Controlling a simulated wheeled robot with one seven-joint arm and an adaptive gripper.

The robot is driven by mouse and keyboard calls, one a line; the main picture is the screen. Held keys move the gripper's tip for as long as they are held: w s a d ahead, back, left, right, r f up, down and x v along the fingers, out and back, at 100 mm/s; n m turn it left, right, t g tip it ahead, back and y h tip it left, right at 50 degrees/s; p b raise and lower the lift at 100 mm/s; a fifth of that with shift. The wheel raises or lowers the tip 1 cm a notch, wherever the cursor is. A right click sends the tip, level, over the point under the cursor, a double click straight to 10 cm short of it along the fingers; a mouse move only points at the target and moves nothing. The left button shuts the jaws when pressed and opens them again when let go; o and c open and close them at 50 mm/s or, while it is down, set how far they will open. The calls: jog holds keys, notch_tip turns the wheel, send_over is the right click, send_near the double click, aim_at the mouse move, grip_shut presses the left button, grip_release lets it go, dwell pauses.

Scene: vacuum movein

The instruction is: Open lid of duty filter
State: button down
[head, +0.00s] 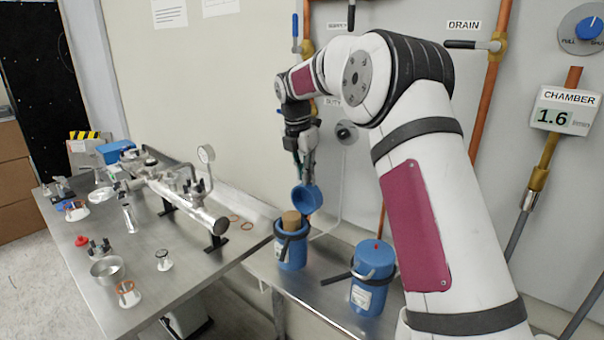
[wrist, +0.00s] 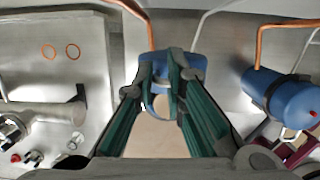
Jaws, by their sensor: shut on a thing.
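The open filter is a blue canister (head: 292,252) with a dark band clamp, standing on the metal bench by the wall. A tan filter element (head: 291,220) sticks up from its open top. Its blue cup-shaped lid (head: 308,201) is off, tilted, above and slightly right of the canister. My gripper (head: 306,181) is shut on the lid. In the wrist view, my gripper (wrist: 160,72) has its fingers around blue lid parts, with tan showing between them; the fingers hide much of the lid.
A second blue canister (head: 373,284) stands to the right, closed, with a red button on top; it also shows in the wrist view (wrist: 294,100). Copper pipes and valves run up the wall. A steel table (head: 190,270) at left carries a metal tube assembly (head: 178,195) and small parts.

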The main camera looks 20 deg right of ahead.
aim_at(302, 187)
jog(key=shift+s+d+f+g, duration=0.2)
jog(key=shift+s+d, duration=0.1)
jog(key=shift+d, duration=0.15)
jog(key=shift+s+d+f+g, duration=0.15)
jog(key=shift+s+d, duration=0.1)
jog(key=shift+d, duration=0.2)
jog(key=c, duration=1.4)
grip_release()
jog(key=shift+o, duration=1)
jog(key=shift+r, duration=0.15)
jog(key=shift+o, duration=0.7)
notch_tip(302, 187, up, 10)
jog(key=a, duration=0.2)
jog(key=shift+s+a+r, duration=0.25)
jog(key=shift+s, duration=0.1)
jog(key=shift+a+r, duration=0.3)
jog(key=shift+r, duration=0.35)
